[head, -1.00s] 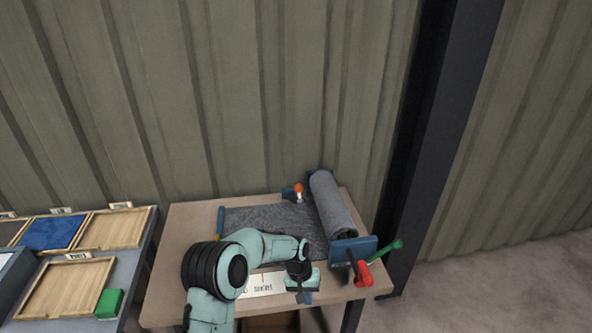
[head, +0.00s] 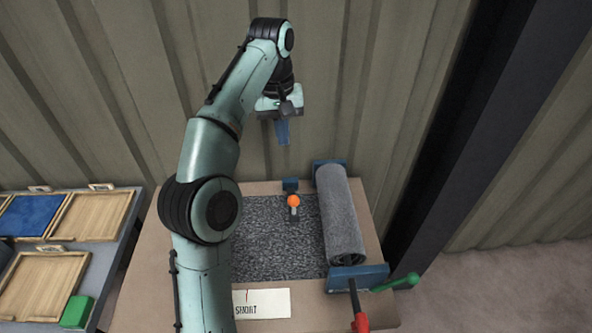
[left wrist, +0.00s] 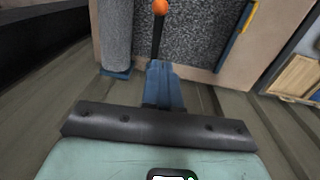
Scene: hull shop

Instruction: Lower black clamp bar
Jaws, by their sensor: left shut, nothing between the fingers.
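The black clamp bar (left wrist: 157,38) shows in the left wrist view as a thin dark bar with an orange ball (left wrist: 160,7) at its end. In the head view the orange ball (head: 293,201) shows over the grey cloth (head: 275,250), near a small blue bracket (head: 290,184) at the cloth's back edge. The bar is mostly foreshortened there, and its exact tilt is hard to tell. My left gripper (head: 282,135) is shut and empty, above the back of the table with its blue fingers pointing down, apart from the ball. The fingers also show in the left wrist view (left wrist: 163,88). My right gripper is not in view.
A grey cloth roll (head: 342,215) lies between blue end brackets at the right. A red handle (head: 360,322) and a green handle (head: 400,281) stick out at the front right. A white label card (head: 262,303) lies in front. Wooden trays (head: 90,216) stand left. A corrugated wall is behind.

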